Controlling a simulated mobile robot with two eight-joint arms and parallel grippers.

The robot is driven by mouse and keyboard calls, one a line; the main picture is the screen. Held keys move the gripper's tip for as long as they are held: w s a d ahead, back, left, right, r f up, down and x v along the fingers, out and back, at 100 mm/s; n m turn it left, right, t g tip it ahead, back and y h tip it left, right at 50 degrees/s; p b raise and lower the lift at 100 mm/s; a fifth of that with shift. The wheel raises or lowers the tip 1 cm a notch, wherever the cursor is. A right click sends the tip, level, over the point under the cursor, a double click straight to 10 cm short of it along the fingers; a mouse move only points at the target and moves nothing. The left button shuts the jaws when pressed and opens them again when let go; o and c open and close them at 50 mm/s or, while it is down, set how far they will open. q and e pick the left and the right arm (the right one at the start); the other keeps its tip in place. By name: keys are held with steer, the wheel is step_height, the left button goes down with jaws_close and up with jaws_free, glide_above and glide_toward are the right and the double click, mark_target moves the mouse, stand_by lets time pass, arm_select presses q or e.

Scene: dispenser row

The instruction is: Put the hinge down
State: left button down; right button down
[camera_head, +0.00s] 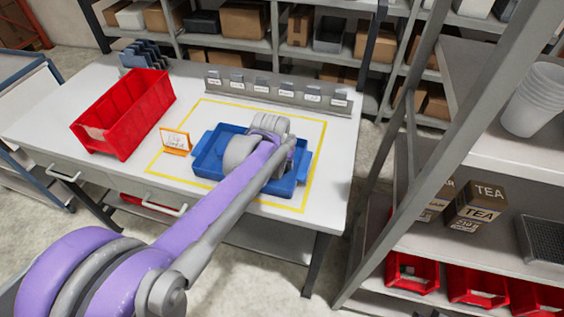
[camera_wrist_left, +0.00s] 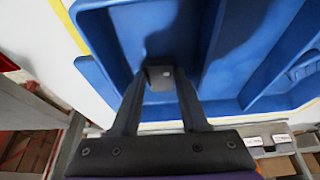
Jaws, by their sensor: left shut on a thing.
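My left gripper (camera_wrist_left: 161,70) is shut on a small dark grey piece, the hinge (camera_wrist_left: 160,82), held between its fingertips. In the wrist view it is over a compartment of the blue tray (camera_wrist_left: 226,62). I cannot tell whether the hinge touches the tray floor. In the head view my left arm reaches over the blue tray (camera_head: 206,158), and the arm hides the fingers and the hinge. The tray lies inside a yellow outline on the white table. My right gripper is in neither view.
A red bin (camera_head: 124,122) and an orange-framed card (camera_head: 175,142) stand left of the tray. A grey labelled dispenser row (camera_head: 275,93) runs along the table's back edge. A metal shelf rack (camera_head: 400,190) stands close on the right. White table surface is free around the tray.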

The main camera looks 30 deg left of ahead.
arm_select(q)
steer(key=shift+c, duration=2.1)
jaws_free()
steer(key=shift+f, duration=0.1)
steer(key=shift+r, duration=0.3)
steer(key=p+v, duration=0.1)
steer(key=v, duration=1)
steer(key=s+d+f+m, duration=0.1)
steer(key=s+d+f, duration=0.3)
steer(key=s+f, duration=0.2)
steer(key=s+d+f+m+t+h, duration=0.1)
steer(key=s+d+f, duration=0.4)
steer(key=s, duration=0.5)
steer(key=shift+s+f+m, duration=0.25)
steer(key=shift+f+m, duration=0.05)
steer(key=shift+f, duration=0.15)
steer(key=shift+d, duration=0.15)
